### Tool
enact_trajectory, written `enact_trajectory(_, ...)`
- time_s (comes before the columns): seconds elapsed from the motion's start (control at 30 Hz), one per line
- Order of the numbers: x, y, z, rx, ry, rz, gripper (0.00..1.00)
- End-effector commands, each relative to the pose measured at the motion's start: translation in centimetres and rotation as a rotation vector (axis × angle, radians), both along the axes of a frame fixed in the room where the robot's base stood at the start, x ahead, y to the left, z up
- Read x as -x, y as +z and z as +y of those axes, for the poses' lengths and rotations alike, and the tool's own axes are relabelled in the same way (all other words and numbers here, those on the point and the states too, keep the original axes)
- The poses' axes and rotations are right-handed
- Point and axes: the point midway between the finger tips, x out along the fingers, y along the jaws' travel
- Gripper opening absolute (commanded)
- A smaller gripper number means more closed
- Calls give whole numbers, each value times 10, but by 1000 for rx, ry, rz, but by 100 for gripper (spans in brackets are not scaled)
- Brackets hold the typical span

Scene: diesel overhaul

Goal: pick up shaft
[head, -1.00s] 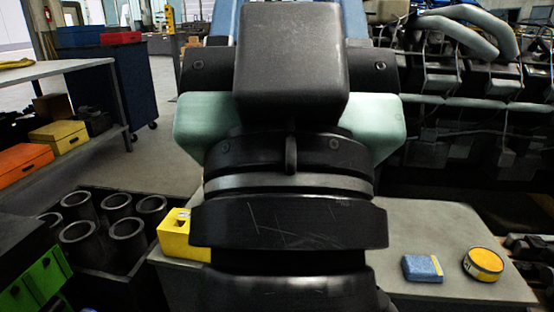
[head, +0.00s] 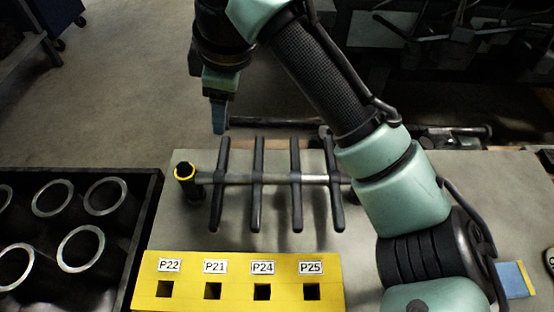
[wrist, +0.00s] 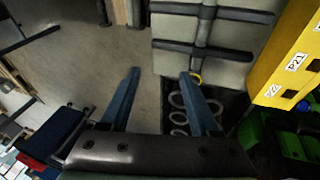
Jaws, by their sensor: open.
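The shaft (head: 275,179) is a grey rod lying left to right above the grey table, with several dark bars across it. Its left end is at a dark post with a yellow ring (head: 184,171). My gripper (head: 219,127) is beyond the shaft's left part in the head view, pointing down, not touching it. In the wrist view my gripper (wrist: 162,78) has its two blue fingers apart with nothing between them. There the shaft (wrist: 203,32) runs up and down, right of the fingers. My arm hides the shaft's right end in the head view.
A yellow block (head: 240,284) with square holes labelled P22, P21, P24 and P25 stands at the near table edge. A black crate (head: 148,215) of grey cylinders is at left. A blue and yellow item (head: 517,280) lies at right. Open floor lies beyond the table.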

Motion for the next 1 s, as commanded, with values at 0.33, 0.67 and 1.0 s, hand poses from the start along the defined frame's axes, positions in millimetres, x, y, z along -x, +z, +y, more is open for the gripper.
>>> enact_trajectory(0.33, 37, -43, -79, 223, 63, 290, 62)
enact_trajectory(0.67, 37, -97, -78, 221, 64, 285, 62)
enact_trajectory(1.0, 39, -122, -81, 220, 62, 285, 62)
